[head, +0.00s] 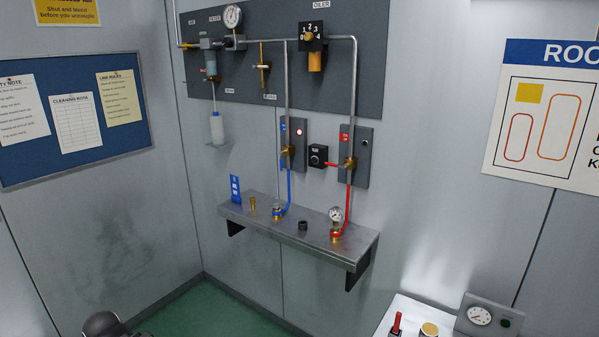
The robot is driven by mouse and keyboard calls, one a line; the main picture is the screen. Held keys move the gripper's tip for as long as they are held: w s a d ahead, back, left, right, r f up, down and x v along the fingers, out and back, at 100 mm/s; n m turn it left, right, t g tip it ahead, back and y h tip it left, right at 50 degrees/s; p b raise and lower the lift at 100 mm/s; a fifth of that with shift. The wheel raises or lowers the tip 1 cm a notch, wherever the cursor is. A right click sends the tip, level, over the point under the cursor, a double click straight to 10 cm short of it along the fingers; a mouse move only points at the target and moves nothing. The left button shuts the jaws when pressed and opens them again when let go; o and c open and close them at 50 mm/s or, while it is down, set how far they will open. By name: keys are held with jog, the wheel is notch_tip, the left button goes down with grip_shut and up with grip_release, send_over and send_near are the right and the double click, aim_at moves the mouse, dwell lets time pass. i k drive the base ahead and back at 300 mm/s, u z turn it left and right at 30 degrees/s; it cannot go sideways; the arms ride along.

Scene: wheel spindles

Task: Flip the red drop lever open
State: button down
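The red drop is a pipe coming down to a brass valve (349,163) on a grey wall plate at the right. A short red lever (333,165) sticks out sideways to the left from this valve, across the pipe. A red hose (349,196) runs from below the valve down to a brass fitting with a gauge (336,214) on the shelf. The blue drop's valve (288,151) is on the plate to its left. My gripper's fingers do not show; only a dark rounded part, perhaps of my arm, is at the bottom left edge.
A black knob box (318,155) sits close left of the red lever. A metal shelf (315,238) juts out below the valves. A white bench top (410,307) with a gauge box (487,318) is at the lower right. Green floor (205,310) is open in front of the shelf.

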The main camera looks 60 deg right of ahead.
aim_at(346, 166)
jog(key=i, duration=1.7)
jog(key=z, duration=0.45)
jog(key=k, duration=0.85)
jog(key=z, duration=0.15)
jog(key=i, duration=0.9)
jog(key=u, duration=0.1)
